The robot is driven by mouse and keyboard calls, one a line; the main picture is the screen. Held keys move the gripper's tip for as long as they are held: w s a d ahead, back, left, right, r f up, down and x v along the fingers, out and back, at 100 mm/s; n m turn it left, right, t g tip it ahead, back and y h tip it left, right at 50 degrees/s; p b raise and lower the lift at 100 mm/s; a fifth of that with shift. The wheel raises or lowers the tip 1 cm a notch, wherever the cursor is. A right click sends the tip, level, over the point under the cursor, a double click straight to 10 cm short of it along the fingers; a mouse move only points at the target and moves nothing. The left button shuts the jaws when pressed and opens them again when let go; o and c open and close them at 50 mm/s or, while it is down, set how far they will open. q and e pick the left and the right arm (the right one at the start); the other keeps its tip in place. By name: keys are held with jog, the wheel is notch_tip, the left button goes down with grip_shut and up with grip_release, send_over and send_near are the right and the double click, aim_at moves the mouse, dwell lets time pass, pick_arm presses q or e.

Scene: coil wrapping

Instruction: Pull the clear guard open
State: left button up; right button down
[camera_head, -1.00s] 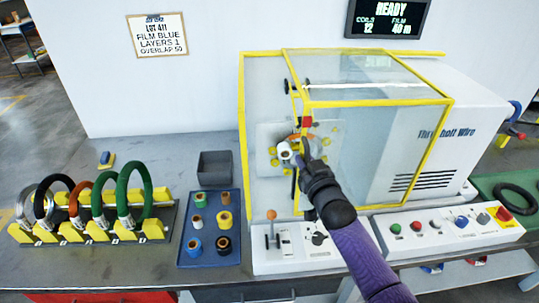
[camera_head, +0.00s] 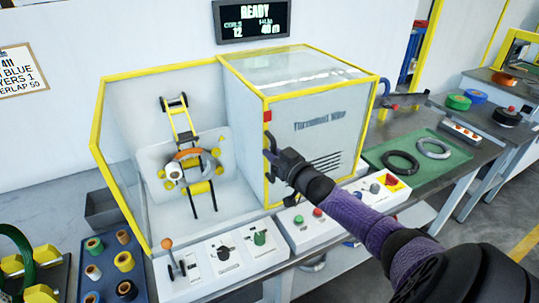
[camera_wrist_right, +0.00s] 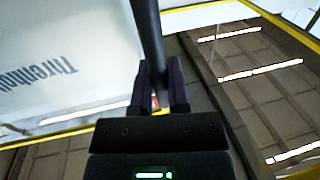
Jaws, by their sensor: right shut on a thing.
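The clear guard, with its yellow frame (camera_head: 318,93), sits over the machine's white housing (camera_head: 320,130) at the right. The winding area to its left, with an orange coil (camera_head: 188,153) and a white roll (camera_head: 173,180), is uncovered at the front. My right gripper (camera_head: 276,160) is shut on the guard's dark handle (camera_head: 267,144) at the frame's front left edge. In the right wrist view the fingers (camera_wrist_right: 158,92) close around the dark handle bar (camera_wrist_right: 147,35). My left gripper is not in view.
Control panels (camera_head: 225,255) with knobs and buttons stand below the machine's front. A blue tray (camera_head: 110,265) of small rolls is at the lower left. A READY display (camera_head: 252,20) hangs above.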

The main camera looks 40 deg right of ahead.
jog(key=shift+f, duration=0.1)
jog(key=c, duration=0.6)
grip_release()
jog(key=shift+s, duration=0.1)
jog(key=s+p, duration=0.1)
jog(key=s, duration=0.2)
jog(key=s+p, duration=0.1)
jog(key=s, duration=0.2)
jog(key=s+p, duration=0.1)
jog(key=s, duration=0.2)
jog(key=shift+s+a, duration=0.35)
jog(key=shift+a, duration=0.05)
